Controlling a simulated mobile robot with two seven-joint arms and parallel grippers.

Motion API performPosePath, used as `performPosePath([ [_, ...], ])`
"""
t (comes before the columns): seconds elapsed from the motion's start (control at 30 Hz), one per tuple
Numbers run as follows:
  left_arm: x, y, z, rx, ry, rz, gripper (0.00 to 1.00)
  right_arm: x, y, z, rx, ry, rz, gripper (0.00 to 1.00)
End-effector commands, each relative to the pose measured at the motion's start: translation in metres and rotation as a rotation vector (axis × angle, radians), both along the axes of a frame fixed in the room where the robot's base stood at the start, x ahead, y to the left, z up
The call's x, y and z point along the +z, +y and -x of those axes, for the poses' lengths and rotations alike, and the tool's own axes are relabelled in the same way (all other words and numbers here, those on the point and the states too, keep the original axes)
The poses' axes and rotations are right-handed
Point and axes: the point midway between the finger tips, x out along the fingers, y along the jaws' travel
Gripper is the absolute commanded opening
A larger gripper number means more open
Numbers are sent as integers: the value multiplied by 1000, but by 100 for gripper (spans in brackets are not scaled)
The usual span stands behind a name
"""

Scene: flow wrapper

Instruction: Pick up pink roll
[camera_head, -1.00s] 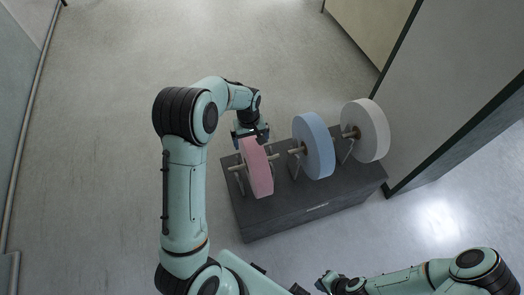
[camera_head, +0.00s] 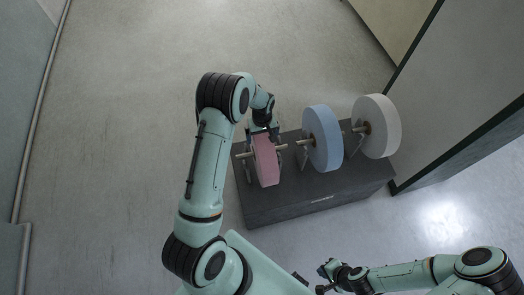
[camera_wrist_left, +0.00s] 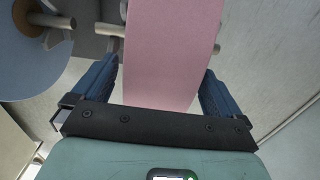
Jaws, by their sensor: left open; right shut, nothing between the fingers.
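The pink roll (camera_head: 265,161) stands upright on its spindle at the left end of the dark cabinet (camera_head: 310,192). My left gripper (camera_head: 264,135) is at the roll's upper, far edge. In the left wrist view the pink roll (camera_wrist_left: 170,60) lies between the two blue fingers of my left gripper (camera_wrist_left: 160,85), one on each side. Small gaps show beside the roll, so the fingers are open around it and not clamped. My right gripper (camera_head: 325,276) is low in the head view, away from the rolls, and shut with nothing visible in it.
A blue roll (camera_head: 323,138) stands to the right of the pink one, and a white roll (camera_head: 377,126) stands further right. The blue roll also shows in the left wrist view (camera_wrist_left: 30,60). A tall grey panel (camera_head: 455,110) is right of the cabinet. The floor at left is clear.

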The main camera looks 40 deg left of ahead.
Motion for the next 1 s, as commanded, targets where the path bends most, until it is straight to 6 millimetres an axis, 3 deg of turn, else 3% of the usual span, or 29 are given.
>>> performPosePath([
  [0.13,-12,0,1,0,1,0,100,1,0,-1,1,-1,0,0],
  [0.37,-13,0,1,0,0,0,97,1,0,-1,0,-1,0,0],
  [0.57,-13,0,1,0,0,0,32,1,0,-1,0,-1,0,0],
  [1.0,-2,1,-2,-1,-8,-2,30,1,0,0,0,0,0,0],
])
